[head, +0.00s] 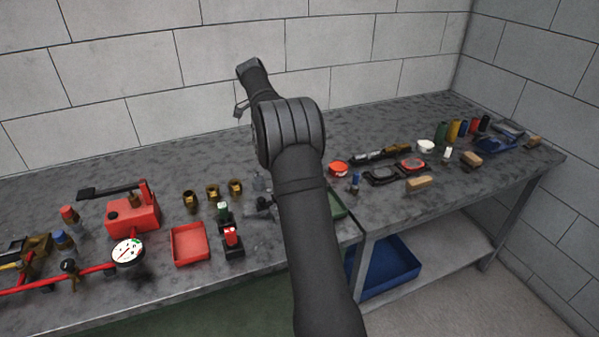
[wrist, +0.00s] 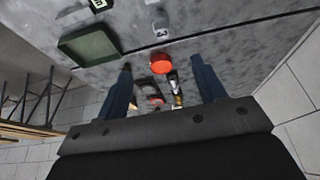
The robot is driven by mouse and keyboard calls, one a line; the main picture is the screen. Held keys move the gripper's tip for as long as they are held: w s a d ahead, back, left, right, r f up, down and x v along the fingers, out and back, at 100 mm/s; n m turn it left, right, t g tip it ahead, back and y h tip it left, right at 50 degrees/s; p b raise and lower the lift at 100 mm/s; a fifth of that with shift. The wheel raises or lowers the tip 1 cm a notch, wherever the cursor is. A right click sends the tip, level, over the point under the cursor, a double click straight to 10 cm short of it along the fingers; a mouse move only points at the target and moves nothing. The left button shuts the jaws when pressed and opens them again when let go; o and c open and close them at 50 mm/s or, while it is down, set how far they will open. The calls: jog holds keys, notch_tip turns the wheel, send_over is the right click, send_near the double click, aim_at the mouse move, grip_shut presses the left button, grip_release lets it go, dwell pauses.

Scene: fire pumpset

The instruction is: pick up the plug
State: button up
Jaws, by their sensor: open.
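I cannot tell for certain which item is the plug. Three brass fittings (head: 212,191) stand in a row on the bench, left of my arm in the head view. Small grey parts (head: 259,184) lie beside them, partly hidden by my arm. My gripper (head: 241,108) is small and high above the back of the bench in the head view. In the wrist view my gripper (wrist: 161,63) shows two dark blue fingers spread wide, with nothing held. A red round item (wrist: 161,68) lies on the bench below, seen between the fingers; it also shows in the head view (head: 338,168).
A red pump box (head: 132,214), a gauge (head: 128,251) and a red tray (head: 190,244) stand at left. A green tray (wrist: 88,47) is near the bench joint. Several bottles and a blue tray (head: 497,146) are at far right. A wall closes the back.

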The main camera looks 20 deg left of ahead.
jog(key=x, duration=1.7)
jog(key=shift+w+a+f, duration=0.1)
jog(key=shift+w+f, duration=0.1)
jog(key=shift+f, duration=0.2)
jog(key=shift+r, duration=0.1)
jog(key=c, duration=1.3)
